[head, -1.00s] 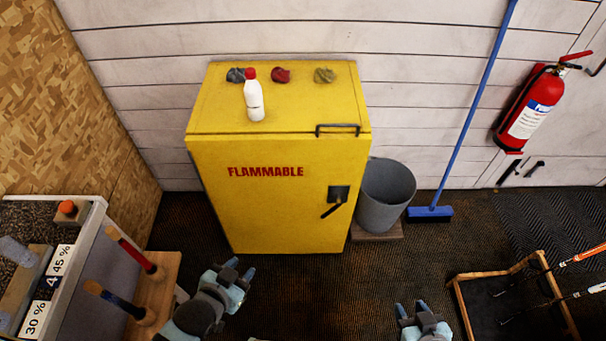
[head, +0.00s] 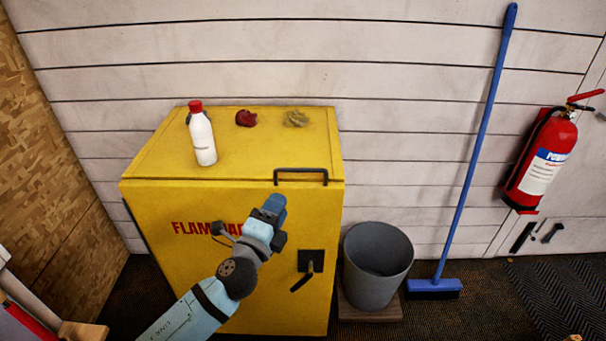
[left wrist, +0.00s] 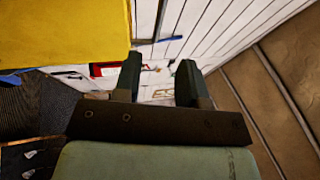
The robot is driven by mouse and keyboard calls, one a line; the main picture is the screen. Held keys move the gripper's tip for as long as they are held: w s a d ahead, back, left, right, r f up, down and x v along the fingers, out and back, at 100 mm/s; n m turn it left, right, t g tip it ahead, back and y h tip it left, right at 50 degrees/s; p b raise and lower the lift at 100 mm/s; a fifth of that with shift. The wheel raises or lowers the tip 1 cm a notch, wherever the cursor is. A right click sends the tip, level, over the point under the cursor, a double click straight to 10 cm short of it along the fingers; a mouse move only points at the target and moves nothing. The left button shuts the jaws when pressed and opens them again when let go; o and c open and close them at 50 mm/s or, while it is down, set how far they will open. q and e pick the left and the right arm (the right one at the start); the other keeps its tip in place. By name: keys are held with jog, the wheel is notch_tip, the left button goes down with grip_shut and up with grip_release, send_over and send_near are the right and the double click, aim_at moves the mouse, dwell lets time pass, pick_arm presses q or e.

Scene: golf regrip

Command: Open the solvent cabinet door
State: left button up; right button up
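The yellow solvent cabinet (head: 160,270) stands against the wall in the head view, and its front door is shut. A black latch lever (head: 303,281) hangs slanted from a dark plate at the door's right. A dark bar handle (head: 301,171) is fixed along the top front edge. My left gripper (head: 274,207) is in front of the door's upper part, below and left of the bar, and covers part of the red lettering. In the left wrist view its two fingers (left wrist: 158,82) are apart with nothing between them; cabinet yellow (left wrist: 60,30) shows upper left. My right gripper is out of view.
A grey bucket (head: 377,268) stands close to the cabinet's right side. A blue broom (head: 470,170) and a fire extinguisher (head: 541,160) are farther right.

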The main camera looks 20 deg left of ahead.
aim_at(299, 187)
pick_arm(q)
jog(key=x, duration=1.1)
jog(key=shift+w+p, duration=0.1)
jog(key=shift+p, duration=0.2)
jog(key=shift+d, duration=0.1)
grip_shut()
